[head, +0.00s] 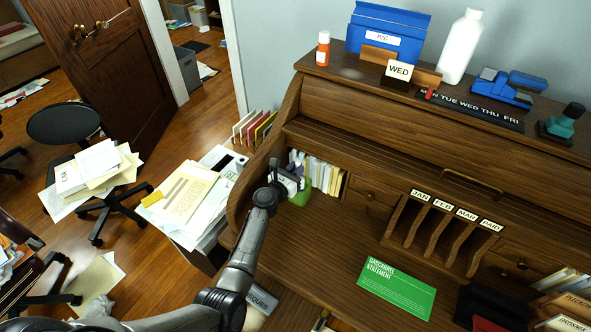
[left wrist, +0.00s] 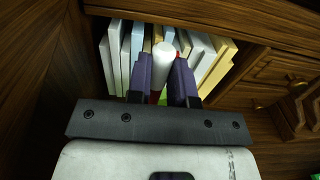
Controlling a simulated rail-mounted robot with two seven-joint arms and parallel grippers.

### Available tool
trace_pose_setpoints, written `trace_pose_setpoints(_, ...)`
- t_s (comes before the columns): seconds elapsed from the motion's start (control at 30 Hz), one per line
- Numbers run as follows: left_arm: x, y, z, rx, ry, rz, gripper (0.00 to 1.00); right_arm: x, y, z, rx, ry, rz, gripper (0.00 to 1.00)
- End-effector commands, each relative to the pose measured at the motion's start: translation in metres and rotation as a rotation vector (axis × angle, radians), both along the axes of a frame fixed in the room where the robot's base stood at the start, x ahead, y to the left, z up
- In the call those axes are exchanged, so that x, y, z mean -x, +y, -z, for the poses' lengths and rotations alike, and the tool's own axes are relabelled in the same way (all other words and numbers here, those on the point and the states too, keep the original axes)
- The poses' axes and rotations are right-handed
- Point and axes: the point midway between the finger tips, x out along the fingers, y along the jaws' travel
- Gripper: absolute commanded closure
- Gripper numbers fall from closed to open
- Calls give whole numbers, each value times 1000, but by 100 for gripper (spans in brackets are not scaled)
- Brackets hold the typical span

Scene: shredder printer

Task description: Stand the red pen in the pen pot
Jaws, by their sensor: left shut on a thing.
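My left gripper (head: 287,180) is at the left end of the roll-top desk, in front of a cubby of upright books or papers. In the left wrist view its two purple fingers (left wrist: 162,78) are shut on a narrow thing that shows red (left wrist: 162,97) between them; I take it for the red pen, mostly hidden. A pale cylinder end (left wrist: 163,58) shows between the fingertips; I cannot tell whether it belongs to the pen. A green object (head: 301,194) stands just beside and below the gripper, perhaps the pen pot. My right gripper is not in view.
The cubby books (head: 325,175) stand close behind the gripper. Labelled month slots (head: 440,228) and a green statement sheet (head: 397,287) are to the right. The desk's side wall (head: 262,165) is close on the left. Bare desktop lies between the gripper and the sheet.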

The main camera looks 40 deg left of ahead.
Motion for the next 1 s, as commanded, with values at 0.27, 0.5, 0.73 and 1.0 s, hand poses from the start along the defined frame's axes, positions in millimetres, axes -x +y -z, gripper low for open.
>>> trace_pose_setpoints(0.27,0,0,1,0,0,0,100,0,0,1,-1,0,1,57)
trace_pose_setpoints(0.5,0,0,1,0,0,0,59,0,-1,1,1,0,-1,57)
trace_pose_setpoints(0.73,0,0,2,0,1,0,50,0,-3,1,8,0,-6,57)
trace_pose_setpoints(1.0,13,-2,1,0,3,0,50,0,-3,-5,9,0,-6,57)
